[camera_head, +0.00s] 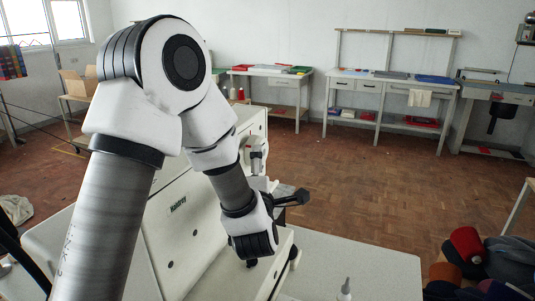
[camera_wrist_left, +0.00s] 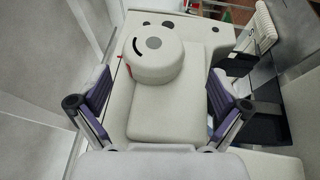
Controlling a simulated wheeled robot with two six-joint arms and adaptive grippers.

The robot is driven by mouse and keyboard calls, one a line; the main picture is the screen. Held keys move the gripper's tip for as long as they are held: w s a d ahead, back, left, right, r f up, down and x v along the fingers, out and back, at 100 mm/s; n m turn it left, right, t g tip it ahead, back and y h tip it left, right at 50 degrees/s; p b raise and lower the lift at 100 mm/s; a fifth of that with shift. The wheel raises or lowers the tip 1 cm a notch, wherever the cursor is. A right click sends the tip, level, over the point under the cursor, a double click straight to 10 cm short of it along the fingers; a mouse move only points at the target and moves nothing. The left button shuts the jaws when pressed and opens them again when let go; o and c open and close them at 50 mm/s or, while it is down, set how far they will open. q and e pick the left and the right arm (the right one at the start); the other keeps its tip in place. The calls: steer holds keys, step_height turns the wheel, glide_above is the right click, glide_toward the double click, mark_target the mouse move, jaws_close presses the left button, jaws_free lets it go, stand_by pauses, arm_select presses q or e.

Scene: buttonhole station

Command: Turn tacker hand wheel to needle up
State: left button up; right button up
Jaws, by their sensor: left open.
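The tacker's hand wheel (camera_wrist_left: 156,54) is a round off-white knob with a dark curved mark and a dot on its face. It shows in the upper middle of the left wrist view, on the off-white tacker machine (camera_wrist_left: 165,118). A small red mark shows beside the wheel's left edge. My left gripper (camera_wrist_left: 158,98) is open, its two purple-padded fingers spread on either side of the machine housing, with nothing gripped. The wheel lies beyond the fingers, apart from them. In the head view my left arm covers much of the machine, and I cannot make out the wheel.
Coloured fabric rolls (camera_head: 467,245) lie at the right. Benches stand along the back wall.

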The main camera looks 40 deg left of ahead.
arm_select(q)
steer(key=p+x, duration=0.1)
steer(key=x, duration=0.2)
steer(key=p+x, duration=0.1)
steer(key=x, duration=0.2)
steer(key=shift+w+a+r, duration=0.15)
steer(key=shift+a+r, duration=0.15)
steer(key=shift+s+d+r, duration=0.2)
steer(key=shift+s, duration=0.1)
steer(key=c, duration=1)
arm_select(e)
steer(key=shift+s+d+r, duration=0.1)
steer(key=shift+s+r, duration=0.2)
steer(key=shift+r, duration=0.35)
steer(key=shift+s+r, duration=0.25)
steer(key=shift+r, duration=0.35)
